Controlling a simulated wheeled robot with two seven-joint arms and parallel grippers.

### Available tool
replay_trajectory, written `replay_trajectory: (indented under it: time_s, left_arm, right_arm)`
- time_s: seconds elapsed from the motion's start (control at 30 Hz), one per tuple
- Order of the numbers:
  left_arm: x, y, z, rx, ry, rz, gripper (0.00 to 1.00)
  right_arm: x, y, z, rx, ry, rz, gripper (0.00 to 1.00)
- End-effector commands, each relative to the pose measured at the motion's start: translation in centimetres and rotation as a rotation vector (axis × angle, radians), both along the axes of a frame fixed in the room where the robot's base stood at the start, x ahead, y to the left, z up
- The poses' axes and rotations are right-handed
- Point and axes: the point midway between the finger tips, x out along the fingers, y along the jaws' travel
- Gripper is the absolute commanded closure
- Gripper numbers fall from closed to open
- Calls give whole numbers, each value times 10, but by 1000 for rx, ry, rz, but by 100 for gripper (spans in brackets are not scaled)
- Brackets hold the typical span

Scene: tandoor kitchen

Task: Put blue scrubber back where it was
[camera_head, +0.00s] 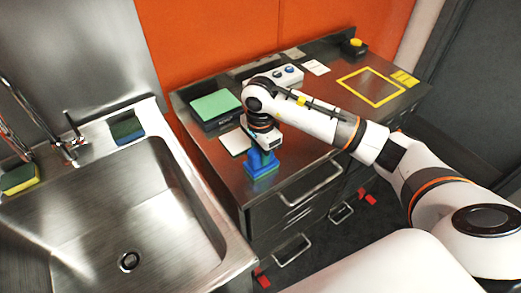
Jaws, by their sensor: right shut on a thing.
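My right gripper (263,155) reaches down over the front left part of the steel counter. Another pad, dark green over blue (127,129), lies on the sink's back rim. My left gripper is not in view.
A steel sink (130,215) with a faucet (68,150) is at left, with a yellow-green sponge (20,178) on its rim. The counter (318,128) holds a green-topped box (215,107), a white card (235,140), a knobbed box (287,76) and a yellow-outlined square (371,87).

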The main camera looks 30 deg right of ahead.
Motion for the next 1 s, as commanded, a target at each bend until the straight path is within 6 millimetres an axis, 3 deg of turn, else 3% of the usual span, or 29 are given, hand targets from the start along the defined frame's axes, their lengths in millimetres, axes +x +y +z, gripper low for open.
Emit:
replay_trajectory:
  time_s: [0.17,0.2,0.33,0.73,1.0]
  left_arm:
    - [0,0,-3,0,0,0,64]
    - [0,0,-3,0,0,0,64]
    - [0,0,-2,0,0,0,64]
    - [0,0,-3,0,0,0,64]
    - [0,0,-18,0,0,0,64]
  right_arm:
    - [0,0,-2,0,-1,0,92]
    - [0,0,-2,0,-1,0,66]
    - [0,0,-1,0,0,0,46]
    - [1,0,6,1,-4,0,46]
    - [2,0,59,0,-8,1,46]
